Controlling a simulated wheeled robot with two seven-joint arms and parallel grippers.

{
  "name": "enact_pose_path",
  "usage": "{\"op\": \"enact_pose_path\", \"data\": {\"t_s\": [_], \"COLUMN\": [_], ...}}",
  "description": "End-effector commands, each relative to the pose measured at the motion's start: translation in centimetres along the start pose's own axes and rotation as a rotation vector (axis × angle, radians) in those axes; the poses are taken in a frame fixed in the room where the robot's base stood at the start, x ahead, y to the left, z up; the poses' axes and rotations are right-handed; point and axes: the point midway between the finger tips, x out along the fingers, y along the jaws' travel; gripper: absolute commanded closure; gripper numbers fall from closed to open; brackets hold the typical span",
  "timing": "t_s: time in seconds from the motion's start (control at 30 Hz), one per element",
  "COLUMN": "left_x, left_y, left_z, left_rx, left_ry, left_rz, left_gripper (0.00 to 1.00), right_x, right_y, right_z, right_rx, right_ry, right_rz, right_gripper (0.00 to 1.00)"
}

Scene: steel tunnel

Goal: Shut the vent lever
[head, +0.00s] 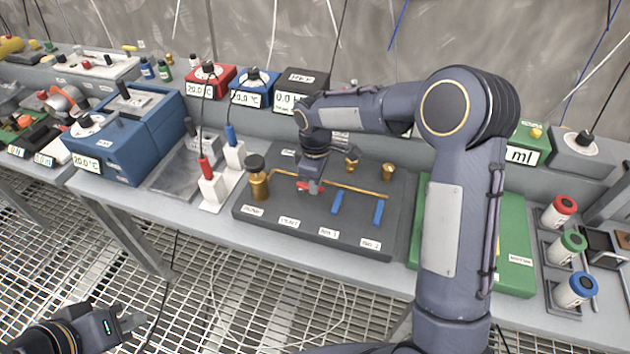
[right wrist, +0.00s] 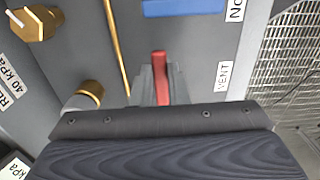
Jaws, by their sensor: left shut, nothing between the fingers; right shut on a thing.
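The vent lever (head: 309,188) is a small red handle on the dark valve panel (head: 240,214). In the right wrist view the red vent lever (right wrist: 160,75) lies roughly in line with the brass pipe, beside the VENT label (right wrist: 223,77). My right gripper (head: 312,182) reaches down onto the panel and is shut on the red lever. In the right wrist view its grey fingers (right wrist: 153,88) sit on both sides of the lever; the lever's pivot is hidden. My left gripper (head: 132,318) is shut and empty, low at the left, over the grated floor.
Two blue levers (head: 337,202) (head: 378,213) point across the brass pipe (head: 350,187). A brass cylinder with a black knob (head: 258,182) stands at the panel's left. Gauge boxes (head: 250,94) stand behind. A green board (head: 515,250) lies to the right, partly behind my right arm.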

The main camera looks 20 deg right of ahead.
Motion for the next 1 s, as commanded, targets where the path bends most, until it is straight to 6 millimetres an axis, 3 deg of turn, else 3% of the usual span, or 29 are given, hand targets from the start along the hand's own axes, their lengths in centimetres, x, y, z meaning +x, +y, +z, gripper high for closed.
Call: {"op": "enact_pose_path", "data": {"t_s": [0.07, 0.1, 0.23, 0.57, 1.0], "left_x": [0.0, 0.0, 0.0, 0.0, 0.3], "left_y": [0.0, 0.0, 0.0, 0.0, -0.1], "left_z": [0.0, 0.0, 0.0, 0.0, 0.1], "left_rx": [0.000, 0.000, 0.000, 0.000, 0.000], "left_ry": [0.000, 0.000, 0.000, 0.000, 0.000], "left_rz": [0.000, 0.000, 0.000, 0.000, 0.000], "left_gripper": [1.00, 1.00, 1.00, 1.00, 1.00], "right_x": [-0.1, -0.1, -0.1, -0.3, -6.8], "right_y": [0.0, 0.0, 0.0, 0.0, 0.1], "right_z": [0.0, 0.0, 0.0, 0.0, -0.1], "right_rx": [-0.002, -0.002, -0.001, 0.001, 0.000], "right_ry": [0.001, 0.001, 0.001, 0.001, 0.003], "right_rz": [0.003, 0.003, 0.002, 0.003, 0.004], "right_gripper": [1.00, 0.82, 0.65, 0.64, 0.64]}}
